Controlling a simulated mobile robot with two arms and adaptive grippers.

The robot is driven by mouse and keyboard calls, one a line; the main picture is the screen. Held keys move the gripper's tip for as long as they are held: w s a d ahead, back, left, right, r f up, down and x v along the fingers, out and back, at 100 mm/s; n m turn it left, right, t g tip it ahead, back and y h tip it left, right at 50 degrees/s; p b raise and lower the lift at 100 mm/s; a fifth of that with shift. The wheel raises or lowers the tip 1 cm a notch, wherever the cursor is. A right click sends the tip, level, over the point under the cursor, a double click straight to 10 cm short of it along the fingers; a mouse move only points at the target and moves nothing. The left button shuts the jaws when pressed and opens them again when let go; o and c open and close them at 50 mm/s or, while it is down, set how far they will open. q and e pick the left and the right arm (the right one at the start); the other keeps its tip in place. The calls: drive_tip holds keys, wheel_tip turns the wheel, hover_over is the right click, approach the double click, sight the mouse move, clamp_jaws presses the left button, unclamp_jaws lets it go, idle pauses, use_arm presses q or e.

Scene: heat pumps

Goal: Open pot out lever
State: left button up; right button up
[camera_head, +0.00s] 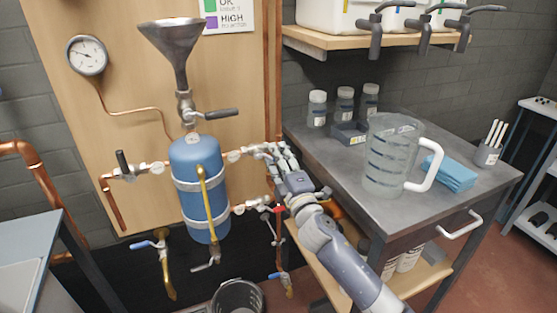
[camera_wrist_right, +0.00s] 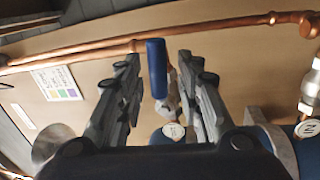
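My right gripper (camera_head: 268,150) reaches up from the lower right to the pipe fittings right of the blue tank (camera_head: 204,207). Its fingers hide most of the valve there in the head view. In the right wrist view, the gripper (camera_wrist_right: 158,62) is open, with one finger on each side of a blue lever handle (camera_wrist_right: 157,70). A gap shows between the handle and each finger. The lever's valve body is partly hidden behind the handle. I cannot read which tag belongs to this lever. My left gripper is not in view.
A metal funnel (camera_head: 173,50) and a dark-handled valve (camera_head: 216,113) sit above the tank. A red valve handle (camera_head: 279,211) is just below my right gripper. A table with a clear jug (camera_head: 388,150) stands to the right. Copper pipes (camera_head: 267,60) run along the wooden board.

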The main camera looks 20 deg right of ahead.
drive_tip(key=s+f, duration=0.2)
drive_tip(key=s, duration=0.9)
drive_tip(key=shift+s+f, duration=0.15)
drive_tip(key=shift+s, duration=0.25)
